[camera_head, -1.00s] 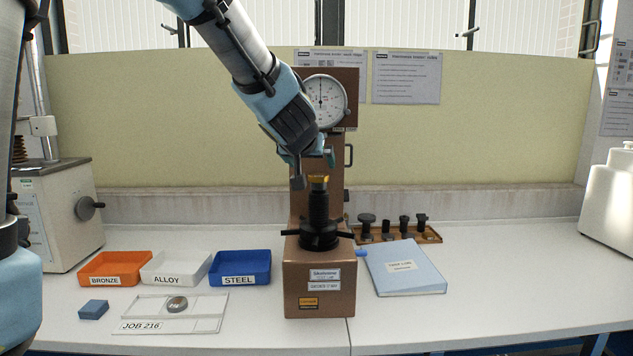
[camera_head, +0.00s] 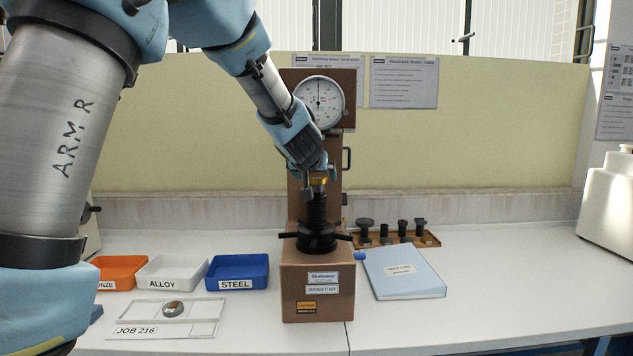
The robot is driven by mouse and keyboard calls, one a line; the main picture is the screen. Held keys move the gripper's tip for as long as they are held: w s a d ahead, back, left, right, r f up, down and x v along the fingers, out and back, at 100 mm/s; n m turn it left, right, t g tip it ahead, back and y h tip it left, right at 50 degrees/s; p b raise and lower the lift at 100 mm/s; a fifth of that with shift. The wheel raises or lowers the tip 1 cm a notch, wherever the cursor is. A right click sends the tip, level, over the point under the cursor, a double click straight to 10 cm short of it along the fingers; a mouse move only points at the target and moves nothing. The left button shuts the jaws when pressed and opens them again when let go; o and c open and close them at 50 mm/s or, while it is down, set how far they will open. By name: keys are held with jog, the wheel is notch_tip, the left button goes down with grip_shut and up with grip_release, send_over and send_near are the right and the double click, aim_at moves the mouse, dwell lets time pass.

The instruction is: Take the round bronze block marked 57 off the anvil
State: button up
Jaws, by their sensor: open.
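The round bronze block (camera_head: 318,182) sits on top of the anvil (camera_head: 317,208) of the brown hardness tester (camera_head: 318,284). It shows as a thin gold-coloured band, and its marking cannot be read from here. My gripper (camera_head: 313,185) is at the block's height, reaching in from the upper left. One dark finger shows in front and to the left of the block; the other finger is mostly hidden. The jaws are open, with the block seemingly between or just beside them. I cannot tell whether a finger touches it.
Orange, white ALLOY (camera_head: 172,273) and blue STEEL (camera_head: 237,272) trays stand left of the tester. A blue folder (camera_head: 403,270) and a rack of anvils (camera_head: 425,240) are to the right. The dial (camera_head: 320,102) is close above my gripper.

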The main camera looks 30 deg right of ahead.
jog(key=shift+c, duration=0.4)
grip_shut()
